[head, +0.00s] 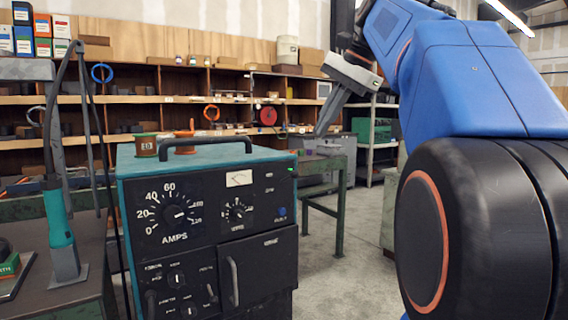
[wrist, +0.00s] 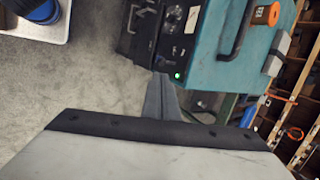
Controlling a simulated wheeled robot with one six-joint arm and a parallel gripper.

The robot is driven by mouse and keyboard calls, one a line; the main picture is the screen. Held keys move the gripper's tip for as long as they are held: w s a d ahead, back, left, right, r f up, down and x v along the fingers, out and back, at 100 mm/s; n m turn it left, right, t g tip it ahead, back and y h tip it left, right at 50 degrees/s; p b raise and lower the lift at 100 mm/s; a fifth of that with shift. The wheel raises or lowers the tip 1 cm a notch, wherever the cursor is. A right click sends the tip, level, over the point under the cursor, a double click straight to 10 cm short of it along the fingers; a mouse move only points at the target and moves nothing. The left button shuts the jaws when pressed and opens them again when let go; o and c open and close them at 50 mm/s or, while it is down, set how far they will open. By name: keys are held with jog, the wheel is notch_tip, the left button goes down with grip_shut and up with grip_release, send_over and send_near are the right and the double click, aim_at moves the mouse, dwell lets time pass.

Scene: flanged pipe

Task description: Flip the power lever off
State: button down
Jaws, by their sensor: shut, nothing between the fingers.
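The teal and black welding power unit (head: 208,225) stands at centre left in the head view, its front panel carrying dials, knobs and a vertical handle. A small green light (head: 291,169) glows at the panel's upper right edge. I cannot clearly pick out the power lever among the small controls. My gripper (head: 320,132) is shut and empty, pointing down to the right of and above the unit. In the wrist view the gripper's fingers (wrist: 160,82) are together, and the unit (wrist: 222,55) appears sideways beyond them, with the green light close to the fingertips in the picture.
An orange spool (head: 146,145) and a carry handle (head: 207,141) top the unit. A bench with a teal-handled torch (head: 60,215) stands left. Shelves (head: 230,85) line the back wall. A green-legged table (head: 340,200) stands behind right. Floor right of the unit is clear.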

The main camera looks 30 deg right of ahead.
jog(key=r, duration=0.1)
jog(key=s+d+r+m, duration=0.1)
jog(key=shift+r, duration=0.3)
jog(key=shift+a+f, duration=0.1)
send_near(288, 178)
notch_tip(288, 178, down, 3)
jog(key=shift+s+a+f, duration=0.1)
jog(key=shift+a+f, duration=0.05)
jog(key=shift+a, duration=0.15)
dwell(0.3)
dwell(0.4)
